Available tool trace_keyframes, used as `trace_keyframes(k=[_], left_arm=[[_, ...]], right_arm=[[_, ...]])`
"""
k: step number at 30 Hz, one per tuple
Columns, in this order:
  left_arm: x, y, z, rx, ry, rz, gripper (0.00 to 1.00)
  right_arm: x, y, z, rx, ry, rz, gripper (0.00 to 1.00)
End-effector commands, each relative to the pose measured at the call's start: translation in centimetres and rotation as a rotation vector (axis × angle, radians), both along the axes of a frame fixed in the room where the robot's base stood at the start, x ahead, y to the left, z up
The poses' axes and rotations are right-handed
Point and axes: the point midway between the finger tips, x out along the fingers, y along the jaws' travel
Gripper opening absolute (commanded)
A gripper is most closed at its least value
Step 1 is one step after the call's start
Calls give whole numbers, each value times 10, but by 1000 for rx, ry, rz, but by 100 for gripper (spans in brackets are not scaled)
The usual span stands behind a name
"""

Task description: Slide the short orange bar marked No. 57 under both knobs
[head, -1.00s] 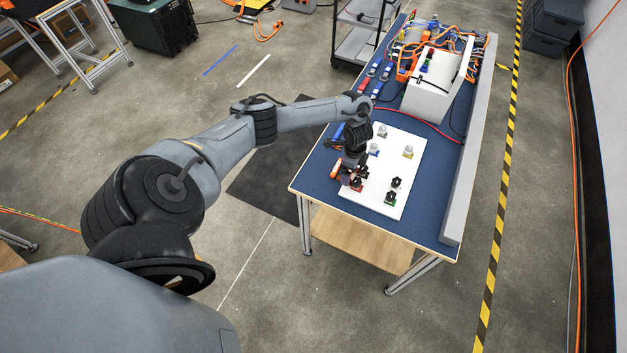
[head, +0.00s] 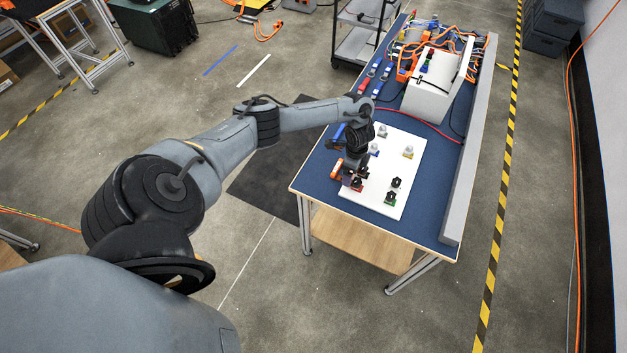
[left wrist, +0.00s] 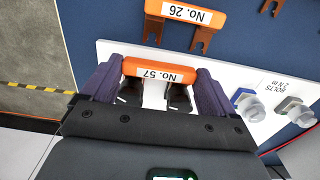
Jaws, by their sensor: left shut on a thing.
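The orange bar marked No. 57 (left wrist: 158,70) shows upside down in the left wrist view, its label facing the camera. My left gripper (left wrist: 158,85) is shut on it, with a purple finger at each end. Two dark shapes sit just below the bar, between the fingers; I cannot tell whether they are knobs. In the head view my left gripper (head: 354,172) is low over the left edge of the white board (head: 385,160). Black knobs stand close by, one on a red base (head: 357,184) and one on a green base (head: 390,199). The gripper hides the bar there.
A longer orange bar marked No. 26 (left wrist: 186,13) lies on the blue table top beside the board. Clear-topped bolts (left wrist: 250,107) on coloured bases stand on the board. A white box (head: 433,90) with cables is at the back. A grey rail (head: 468,150) runs along the right edge.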

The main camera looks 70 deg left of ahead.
Motion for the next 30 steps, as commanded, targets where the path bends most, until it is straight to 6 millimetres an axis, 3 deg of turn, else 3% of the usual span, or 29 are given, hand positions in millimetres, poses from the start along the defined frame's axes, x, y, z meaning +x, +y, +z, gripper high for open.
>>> trace_keyframes(k=[21,22,24,30], left_arm=[[2,-2,0,-2,-4,0,52],[2,-2,0,-2,-4,0,90],[2,-2,0,-2,-4,0,100],[1,-1,0,-1,-1,0,100]], right_arm=[[0,2,1,8,0,-6,43],[0,2,1,9,0,-5,43],[0,2,1,11,1,-7,43],[0,2,1,11,1,-7,43]])
